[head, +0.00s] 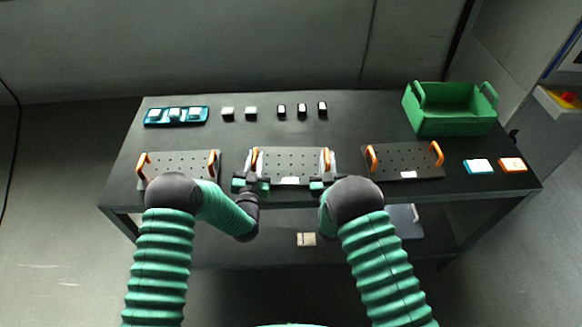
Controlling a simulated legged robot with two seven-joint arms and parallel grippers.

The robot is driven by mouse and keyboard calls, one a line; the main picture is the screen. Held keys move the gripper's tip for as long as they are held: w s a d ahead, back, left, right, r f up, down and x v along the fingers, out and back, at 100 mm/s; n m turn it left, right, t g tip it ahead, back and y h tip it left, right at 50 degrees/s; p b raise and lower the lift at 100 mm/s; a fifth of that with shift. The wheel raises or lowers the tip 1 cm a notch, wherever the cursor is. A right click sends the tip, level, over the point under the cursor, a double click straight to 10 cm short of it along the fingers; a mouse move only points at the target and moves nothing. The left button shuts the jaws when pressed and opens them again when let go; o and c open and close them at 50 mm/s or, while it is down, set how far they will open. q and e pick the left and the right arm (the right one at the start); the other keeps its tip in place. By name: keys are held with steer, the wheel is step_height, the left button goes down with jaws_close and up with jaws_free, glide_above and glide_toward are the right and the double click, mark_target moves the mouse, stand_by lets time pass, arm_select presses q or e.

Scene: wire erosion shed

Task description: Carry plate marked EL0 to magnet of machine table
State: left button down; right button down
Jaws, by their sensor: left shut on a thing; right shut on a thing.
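Three dark perforated plates with upright orange handles are on the dark table. The middle plate (290,165) has a small white label at its front edge, too small to read. My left gripper (252,181) is shut on its left orange handle (254,161), and my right gripper (322,181) is shut on its right orange handle (326,160). I cannot tell whether this plate touches the tabletop. The left plate (178,166) and the right plate (404,160) lie on either side. I cannot read EL0 anywhere or make out a magnet or machine table.
The dark table (240,135) has a green handled crate (450,110) at back right. A teal tray (190,123), small white and black blocks stand along the back. A blue block (478,166) and an orange block (512,164) sit at right. A lower shelf lies beneath.

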arm_select(q)
steer(key=shift+s+f, duration=0.15)
steer(key=shift+f, duration=0.15)
arm_select(e)
steer(key=shift+w+d+r, duration=0.1)
steer(key=shift+d+r, duration=0.05)
